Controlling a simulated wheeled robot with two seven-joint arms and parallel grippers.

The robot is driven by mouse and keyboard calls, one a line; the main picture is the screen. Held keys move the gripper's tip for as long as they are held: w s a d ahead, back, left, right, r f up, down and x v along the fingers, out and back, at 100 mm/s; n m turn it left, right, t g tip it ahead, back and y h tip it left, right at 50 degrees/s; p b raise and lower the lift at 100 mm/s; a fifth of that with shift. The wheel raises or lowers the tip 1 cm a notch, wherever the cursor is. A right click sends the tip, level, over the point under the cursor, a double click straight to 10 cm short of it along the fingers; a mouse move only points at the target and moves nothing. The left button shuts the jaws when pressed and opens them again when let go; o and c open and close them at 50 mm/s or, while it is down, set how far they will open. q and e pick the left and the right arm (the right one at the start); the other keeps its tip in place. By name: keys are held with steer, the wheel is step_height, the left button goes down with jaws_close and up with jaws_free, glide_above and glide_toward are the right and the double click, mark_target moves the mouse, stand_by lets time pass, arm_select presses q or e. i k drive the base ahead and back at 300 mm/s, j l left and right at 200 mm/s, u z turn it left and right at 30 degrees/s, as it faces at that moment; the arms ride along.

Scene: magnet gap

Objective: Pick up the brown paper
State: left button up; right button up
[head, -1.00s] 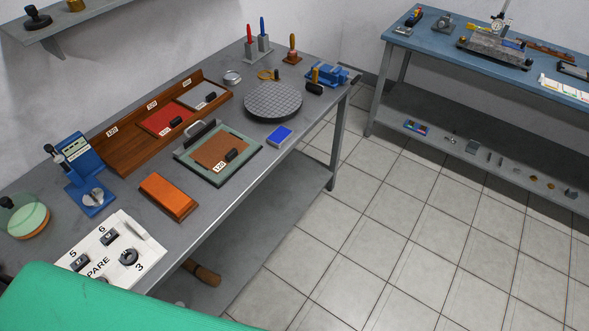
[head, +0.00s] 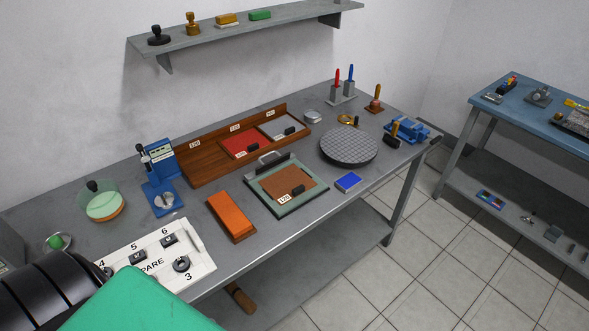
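The brown paper (head: 284,183) lies flat in a green-grey frame (head: 313,199) with a metal handle bar at its back, on the grey workbench. A small black block and a white label reading 120 sit on the paper near its front right corner. Neither of my grippers shows in the head view, so I cannot see whether they are open or shut.
A wooden rack (head: 200,170) with red and grey sheets stands behind the frame. An orange block (head: 231,214) lies to its left, a blue box (head: 348,181) and round grey plate (head: 349,147) to its right. A white numbered board (head: 200,262) is front left.

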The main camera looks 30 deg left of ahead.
mark_target(285, 185)
steer(key=i+l+u, duration=0.35)
steer(key=i+l, duration=0.6)
